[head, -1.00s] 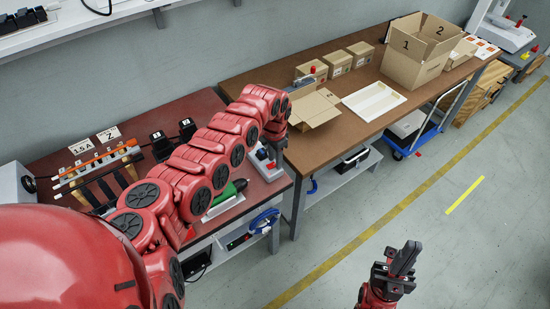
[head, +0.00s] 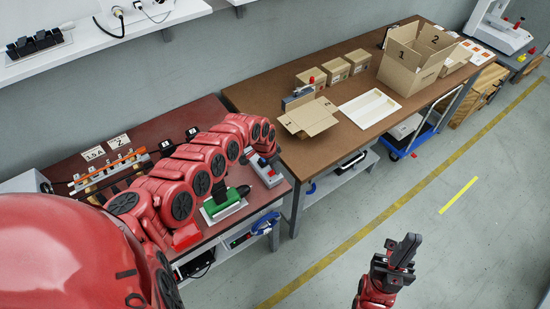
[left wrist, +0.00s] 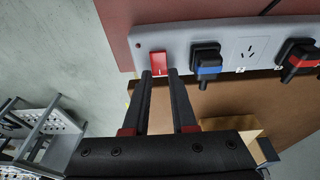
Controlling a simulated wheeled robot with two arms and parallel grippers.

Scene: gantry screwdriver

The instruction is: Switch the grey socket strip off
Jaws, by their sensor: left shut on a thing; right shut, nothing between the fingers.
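The grey socket strip (left wrist: 222,36) lies along the right edge of the dark red tabletop, beside the brown table. It also shows in the head view (head: 268,173), partly behind my left arm. I cannot tell the rocker's tilt. My right gripper (head: 404,250) is shut and empty, over the floor, far from the strip.
A blue plug (left wrist: 207,64) and a red-marked plug (left wrist: 298,60) sit in the strip. An open carton (head: 308,117) stands on the brown table (head: 330,142). The floor in front is clear.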

